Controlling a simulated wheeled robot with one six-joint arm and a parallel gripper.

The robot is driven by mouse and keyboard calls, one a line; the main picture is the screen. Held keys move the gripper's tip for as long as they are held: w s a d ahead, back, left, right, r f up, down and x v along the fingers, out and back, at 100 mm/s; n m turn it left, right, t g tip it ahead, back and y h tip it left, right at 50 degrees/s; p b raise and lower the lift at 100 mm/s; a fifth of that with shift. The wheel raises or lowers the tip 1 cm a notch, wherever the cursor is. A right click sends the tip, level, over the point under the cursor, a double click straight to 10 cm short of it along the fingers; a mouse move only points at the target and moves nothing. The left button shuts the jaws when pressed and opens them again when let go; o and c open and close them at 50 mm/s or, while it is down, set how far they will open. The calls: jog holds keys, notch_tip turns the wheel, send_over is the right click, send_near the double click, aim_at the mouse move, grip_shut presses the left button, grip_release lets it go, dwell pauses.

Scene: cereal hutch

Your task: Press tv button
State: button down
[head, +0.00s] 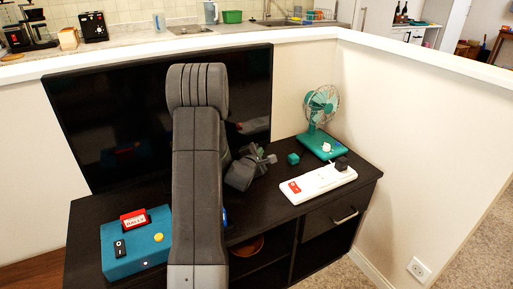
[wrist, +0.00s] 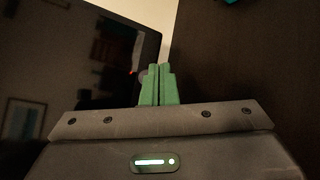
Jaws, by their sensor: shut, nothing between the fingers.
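The TV (head: 110,120) is a large black screen standing at the back of the dark cabinet, partly hidden behind my arm. In the wrist view the TV (wrist: 75,55) fills the left side, with reflections on its screen. A small red light (wrist: 132,72) shows near its lower right corner, just left of my fingertips; a button there cannot be clearly made out. My gripper (head: 265,157) is beside the TV's lower right part, above the cabinet top. In the wrist view my gripper (wrist: 160,68) has its green fingers together and empty; whether they touch the TV cannot be told.
The dark cabinet (head: 240,232) carries a blue box (head: 135,262) with a red sign at left. At right are a white power strip (head: 312,186), a small teal cube (head: 293,158) and a teal fan (head: 322,105). A low white wall stands behind.

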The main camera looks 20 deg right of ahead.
jog(key=shift+s, duration=0.1)
jog(key=shift+s+d+b, duration=0.2)
jog(key=shift+s+b, duration=0.65)
jog(key=shift+s, duration=1.6)
jog(key=shift+w, duration=0.15)
jog(key=shift+w+a+r+p, duration=0.1)
jog(key=shift+w+p, duration=0.35)
jog(key=shift+w, duration=0.35)
jog(key=shift+w+f+b, duration=0.2)
jog(key=shift+f+b, duration=0.15)
jog(key=shift+b, duration=0.15)
jog(key=shift+s+b, duration=0.4)
jog(key=shift+b, duration=0.55)
jog(key=shift+s+d+r+b, duration=0.15)
jog(key=shift+s+b, duration=0.15)
jog(key=shift+s, duration=1)
jog(key=shift+s+d+r+b, duration=0.1)
jog(key=shift+s+b, duration=0.2)
jog(key=shift+s, duration=1)
jog(key=shift+w, duration=0.1)
